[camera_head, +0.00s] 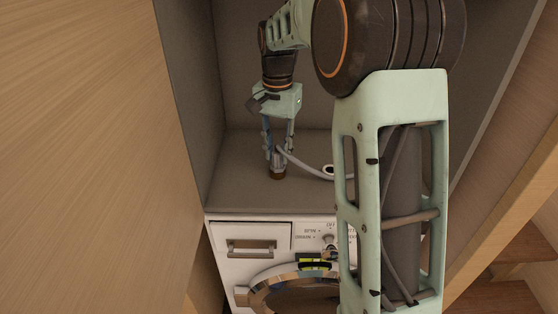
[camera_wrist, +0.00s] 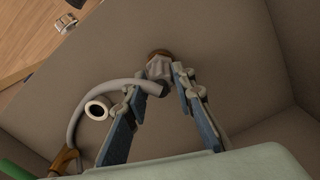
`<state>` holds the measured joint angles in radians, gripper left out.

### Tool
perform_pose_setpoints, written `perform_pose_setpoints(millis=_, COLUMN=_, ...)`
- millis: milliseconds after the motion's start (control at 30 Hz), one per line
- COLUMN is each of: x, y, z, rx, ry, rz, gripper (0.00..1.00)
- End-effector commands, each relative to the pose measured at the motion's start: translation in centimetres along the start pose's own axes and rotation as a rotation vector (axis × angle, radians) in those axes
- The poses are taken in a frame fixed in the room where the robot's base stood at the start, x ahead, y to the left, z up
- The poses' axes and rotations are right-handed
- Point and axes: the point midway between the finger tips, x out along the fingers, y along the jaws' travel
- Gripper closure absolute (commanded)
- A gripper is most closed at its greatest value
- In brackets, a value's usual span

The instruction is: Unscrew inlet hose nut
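The inlet hose nut (camera_head: 277,161) is a small grey fitting on a brass-coloured base, upright on the grey surface above the washing machine. It also shows in the wrist view (camera_wrist: 158,69), with the brass base (camera_wrist: 160,53) just beyond it. The grey hose (camera_wrist: 98,88) bends away from it to the left. My gripper (camera_head: 278,148) points down over the nut, with one finger on each side. In the wrist view my gripper's fingertips (camera_wrist: 158,84) stand apart near the nut, and part of the hose lies between the fingers. I see no clear grip on the nut.
The white washing machine (camera_head: 228,268) with a round door stands below the front edge. A white ring-shaped hose end (camera_wrist: 97,108) lies left of the fingers. Grey walls enclose the recess, and a wooden panel (camera_head: 90,150) stands at left. The surface around the nut is mostly clear.

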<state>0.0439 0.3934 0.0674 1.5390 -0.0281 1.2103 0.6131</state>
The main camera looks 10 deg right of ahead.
Motion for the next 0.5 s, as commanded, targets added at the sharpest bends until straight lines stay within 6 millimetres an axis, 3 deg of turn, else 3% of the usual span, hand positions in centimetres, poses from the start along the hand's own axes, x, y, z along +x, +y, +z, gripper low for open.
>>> perform_pose_setpoints(millis=133, x=-0.01, y=-0.03, z=0.01, rx=0.002, ry=0.0, rz=0.0, gripper=0.59)
perform_pose_setpoints(millis=500, x=-0.57, y=-0.04, z=0.01, rx=0.005, ry=0.0, rz=-0.001, gripper=0.59)
